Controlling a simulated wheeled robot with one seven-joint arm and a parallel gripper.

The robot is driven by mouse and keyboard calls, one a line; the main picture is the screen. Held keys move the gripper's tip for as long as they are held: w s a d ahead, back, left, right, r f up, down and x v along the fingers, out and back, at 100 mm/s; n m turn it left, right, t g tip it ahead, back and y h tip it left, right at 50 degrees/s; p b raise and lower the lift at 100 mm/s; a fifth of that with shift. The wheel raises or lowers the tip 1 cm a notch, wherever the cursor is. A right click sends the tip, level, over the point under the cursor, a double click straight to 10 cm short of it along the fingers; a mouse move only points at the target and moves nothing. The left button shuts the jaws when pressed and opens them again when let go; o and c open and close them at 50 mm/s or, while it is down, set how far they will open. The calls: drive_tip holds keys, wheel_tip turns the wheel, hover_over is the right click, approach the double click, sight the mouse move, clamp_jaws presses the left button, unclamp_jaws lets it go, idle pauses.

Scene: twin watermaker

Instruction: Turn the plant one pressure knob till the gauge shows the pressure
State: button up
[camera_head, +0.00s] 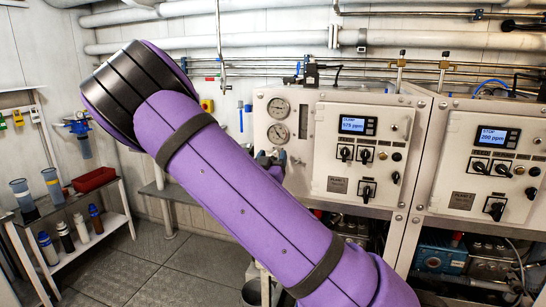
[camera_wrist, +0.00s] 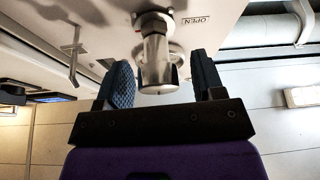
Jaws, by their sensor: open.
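Plant one seems to be the left white panel (camera_head: 320,190), with two round gauges, an upper one (camera_head: 279,108) and a lower one (camera_head: 278,133). Their needles are too small to read. In the wrist view a metal cylindrical knob (camera_wrist: 158,62) stands out from the white panel face beside an upside-down "OPEN" label (camera_wrist: 191,20). My gripper (camera_wrist: 164,78) is open, with one blue ribbed finger on each side of the knob. Gaps show on both sides. In the head view my gripper (camera_head: 270,159) is just below the gauges, and my purple arm hides the panel below it.
A second panel (camera_head: 485,165) with a "200 ppm" display stands at the right. Switches and a display (camera_head: 358,125) are right of the gauges. Pipes run above. A shelf (camera_head: 90,240) with bottles and a red tray (camera_head: 94,179) stands left. Floor is clear between.

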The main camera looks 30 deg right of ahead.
drive_tip(key=shift+w+d+r, duration=0.15)
drive_tip(key=shift+w+d, duration=0.1)
drive_tip(key=shift+d, duration=0.1)
drive_tip(key=c, duration=0.9)
drive_tip(key=shift+m, duration=0.3)
drive_tip(key=shift+s+d+m+g+h, duration=0.1)
drive_tip(key=shift+m+g+h, duration=0.4)
drive_tip(key=shift+m, duration=0.85)
drive_tip(key=shift+s+a+m+g+h, duration=0.1)
drive_tip(key=shift+m+g+h, duration=0.15)
drive_tip(key=shift+m+g, duration=0.9)
drive_tip(key=shift+d+m+g+h, duration=0.1)
drive_tip(key=shift+m+g+h, duration=0.25)
drive_tip(key=shift+m, duration=1.25)
drive_tip(key=o, duration=0.9)
